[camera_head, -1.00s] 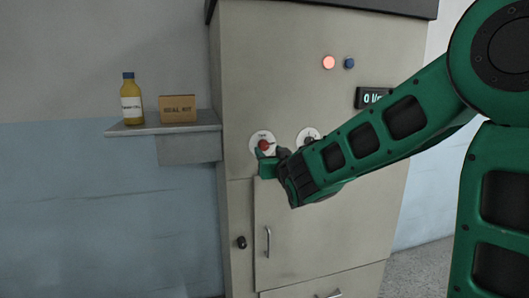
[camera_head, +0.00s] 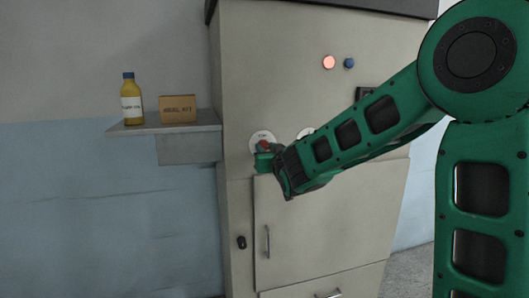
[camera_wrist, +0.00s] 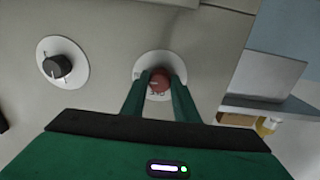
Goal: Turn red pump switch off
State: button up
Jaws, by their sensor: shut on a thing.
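The red pump switch (camera_head: 263,144) is a red knob on a round white plate on the cabinet front, partly hidden by my gripper in the head view. My gripper (camera_head: 265,155) is at the knob. In the wrist view the red knob (camera_wrist: 158,83) sits between the two green fingers of my gripper (camera_wrist: 159,88), which are shut on it from both sides. The knob's exact turn angle cannot be told.
A black knob (camera_wrist: 57,66) on another white plate is beside the red one. A shelf (camera_head: 165,128) at the left holds a yellow bottle (camera_head: 131,103) and a brown box (camera_head: 178,109). A red light (camera_head: 328,62) glows on the cabinet (camera_head: 290,90).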

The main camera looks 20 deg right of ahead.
jog(key=shift+n, duration=0.3)
jog(key=n, duration=0.3)
jog(key=shift+n, duration=0.3)
jog(key=n, duration=0.4)
jog(key=shift+n, duration=0.3)
jog(key=n, duration=0.4)
jog(key=shift+n, duration=2.6)
jog(key=shift+f, duration=0.1)
jog(key=o, duration=1.1)
jog(key=shift+c, duration=0.2)
